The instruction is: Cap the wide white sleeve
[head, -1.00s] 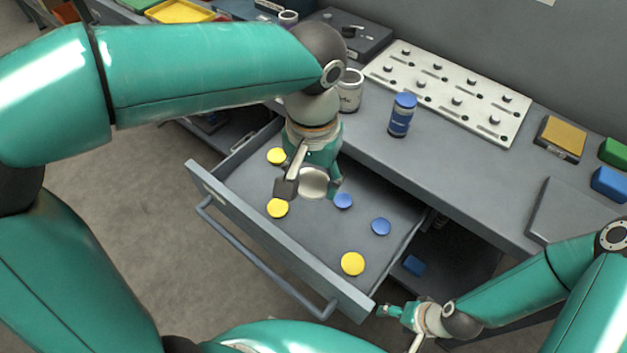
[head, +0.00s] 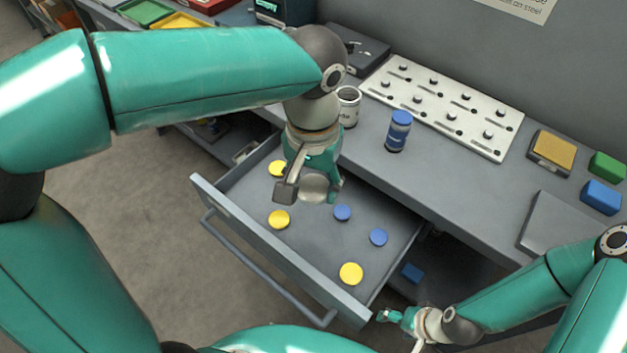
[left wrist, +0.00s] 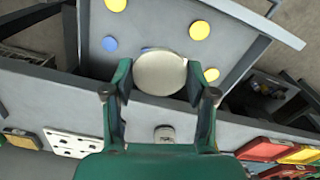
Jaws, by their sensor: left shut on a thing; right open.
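My left gripper (head: 311,190) is shut on a round white cap (head: 314,187) above the open drawer. The cap also shows between the fingers in the left wrist view (left wrist: 160,73). A wide white sleeve (head: 348,108) with dark lettering and an open top stands upright on the bench, behind the gripper and partly hidden by the arm. It shows in the left wrist view (left wrist: 164,133) just beyond the gripper. My right gripper (head: 385,316) is open and empty at the lower right, near the drawer's front corner.
The drawer (head: 258,252) is pulled out, with yellow caps (head: 351,273) and blue caps (head: 378,237) lying in it. A blue-capped sleeve (head: 398,131) stands on the bench to the right. A white pegged panel (head: 443,106) lies behind it.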

